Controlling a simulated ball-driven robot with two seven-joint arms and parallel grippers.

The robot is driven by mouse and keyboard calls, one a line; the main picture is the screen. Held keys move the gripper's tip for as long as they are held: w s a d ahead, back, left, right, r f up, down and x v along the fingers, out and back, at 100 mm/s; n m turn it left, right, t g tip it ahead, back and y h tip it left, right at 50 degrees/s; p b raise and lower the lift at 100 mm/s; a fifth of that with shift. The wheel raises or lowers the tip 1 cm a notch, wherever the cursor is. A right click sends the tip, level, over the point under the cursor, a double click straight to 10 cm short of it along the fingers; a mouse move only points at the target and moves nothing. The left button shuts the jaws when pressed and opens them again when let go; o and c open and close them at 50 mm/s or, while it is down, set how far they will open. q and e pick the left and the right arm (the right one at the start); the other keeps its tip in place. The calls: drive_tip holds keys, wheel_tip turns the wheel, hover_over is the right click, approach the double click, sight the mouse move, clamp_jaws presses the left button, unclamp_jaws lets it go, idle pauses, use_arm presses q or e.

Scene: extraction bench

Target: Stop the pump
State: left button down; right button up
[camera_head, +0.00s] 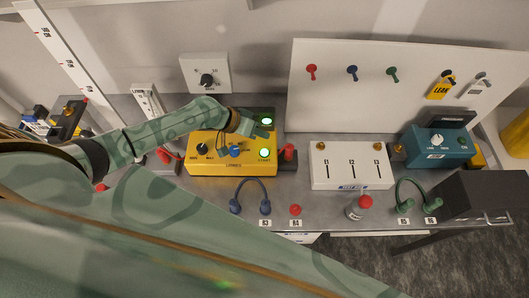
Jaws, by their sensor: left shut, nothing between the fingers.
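A yellow control box (205,167) stands on the bench left of centre. Its face has a black knob (201,148), a blue knob (235,150) and a lit green button (264,153) with a label that seems to read START. A second lit green light (266,121) is on a dark unit behind it. My left gripper (231,140) is shut and empty over the box's back right part, close to the blue knob. Whether it touches the box I cannot tell. My right gripper is not in view.
A white box (350,174) with three slots and a teal device (440,145) stand to the right. A blue hose (250,182), a red plug (295,210) and a red-capped bottle (357,208) are near the front edge. A dark box (480,195) stands at the right end.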

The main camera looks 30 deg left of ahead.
sight(261, 152)
use_arm(q)
wheel_tip(261, 152, down, 7)
drive_tip(key=b, duration=0.5)
drive_tip(key=shift+b, duration=0.35)
idle(1.4)
drive_tip(key=shift+f+b, duration=0.35)
drive_tip(key=shift+f, duration=0.05)
drive_tip(key=shift+f+b, duration=0.4)
idle(0.5)
drive_tip(key=shift+r, duration=0.1)
drive_tip(key=shift+s+r+p, duration=0.1)
drive_tip(key=shift+r+p, duration=0.65)
drive_tip(key=shift+p, duration=0.05)
wheel_tip(261, 152, up, 5)
drive_tip(key=p, duration=0.4)
drive_tip(key=shift+p, duration=0.35)
